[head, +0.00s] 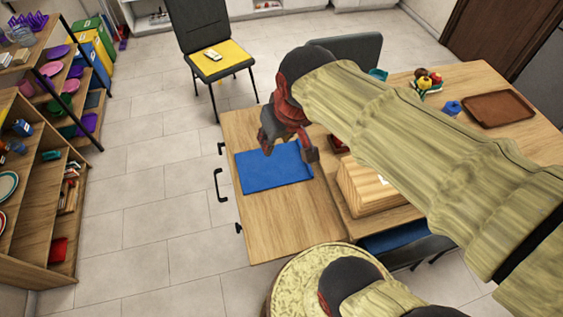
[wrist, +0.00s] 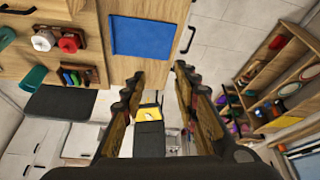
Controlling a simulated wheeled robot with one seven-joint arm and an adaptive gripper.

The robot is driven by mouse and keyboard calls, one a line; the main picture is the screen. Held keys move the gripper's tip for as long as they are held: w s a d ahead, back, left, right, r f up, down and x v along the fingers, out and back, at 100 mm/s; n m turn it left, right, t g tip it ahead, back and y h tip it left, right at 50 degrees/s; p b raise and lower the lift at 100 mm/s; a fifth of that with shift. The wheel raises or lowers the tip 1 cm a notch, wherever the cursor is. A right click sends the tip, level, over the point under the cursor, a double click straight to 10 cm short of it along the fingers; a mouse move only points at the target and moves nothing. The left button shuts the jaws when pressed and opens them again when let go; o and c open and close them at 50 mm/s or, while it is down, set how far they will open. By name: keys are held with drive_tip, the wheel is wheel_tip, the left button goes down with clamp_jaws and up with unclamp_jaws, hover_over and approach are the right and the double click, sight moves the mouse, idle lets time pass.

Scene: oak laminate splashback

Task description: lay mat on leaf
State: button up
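The blue mat (head: 262,172) lies spread out on the wooden leaf (head: 275,222), on its left part near the edge with dark handles. It looks flat, and part of its upper right side is hidden behind my gripper. My gripper (head: 290,153) is above the mat in the head view, with its fingers apart. In the wrist view my gripper (wrist: 158,78) shows two spread fingers with nothing between them. The mat (wrist: 142,35) shows there beyond the fingertips, apart from them, on the wood of the leaf (wrist: 140,6).
A wooden box (head: 370,190) stands right of the leaf, partly behind my arm. A brown tray (head: 498,108) and a blue item (head: 452,107) are on the tabletop at right. A chair with a yellow pad (head: 228,62) stands behind. The leaf's front part is clear.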

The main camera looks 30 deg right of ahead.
drive_tip(key=s+a+t, duration=0.1)
drive_tip(key=s+a, duration=0.1)
drive_tip(key=s, duration=0.4)
drive_tip(key=shift+s+a+r, duration=0.15)
drive_tip(key=shift+s+a, duration=0.15)
drive_tip(key=shift+s, duration=0.05)
drive_tip(key=shift+f+b, duration=0.8)
drive_tip(key=shift+b, duration=0.05)
